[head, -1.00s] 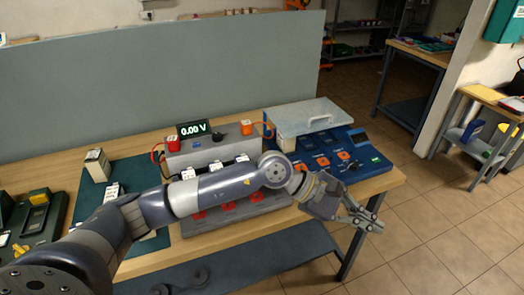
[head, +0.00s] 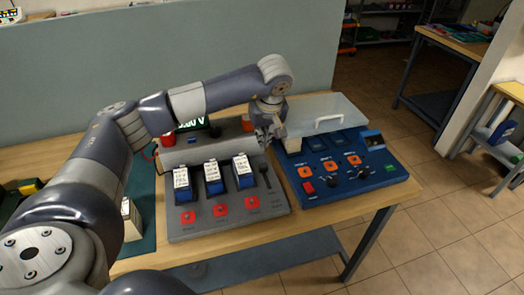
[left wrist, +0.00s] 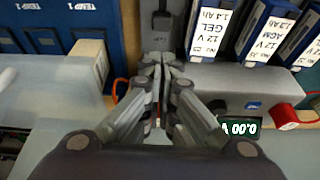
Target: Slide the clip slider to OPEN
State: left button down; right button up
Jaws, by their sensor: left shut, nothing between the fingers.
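The grey test station (head: 228,215) stands on the wooden table with three labelled batteries in its slots. At its right side is a small dark knob on a strip, apparently the clip slider (head: 264,169). In the left wrist view the slider (left wrist: 160,20) shows at the top centre, just beyond my fingertips. Its lettering cannot be read. My left gripper (head: 270,138) is shut and empty, above the station's right rear part. In the left wrist view the fingers (left wrist: 160,62) are together; contact with the slider cannot be told. My right gripper is not in view.
The blue charger (head: 345,180) with a raised clear lid (head: 325,112) stands close on the right. A cream block (head: 293,145) is beside the gripper. The display (left wrist: 240,126) reads 0.00 V. A grey partition stands behind the table.

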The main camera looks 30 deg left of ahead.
aim_at(263, 167)
pick_arm(q)
jog(key=p+x, duration=0.2)
jog(key=x, duration=0.7)
jog(key=shift+d+p, duration=0.1)
jog(key=shift+p, duration=0.2)
jog(key=shift+w+f, duration=0.2)
jog(key=shift+f, duration=0.35)
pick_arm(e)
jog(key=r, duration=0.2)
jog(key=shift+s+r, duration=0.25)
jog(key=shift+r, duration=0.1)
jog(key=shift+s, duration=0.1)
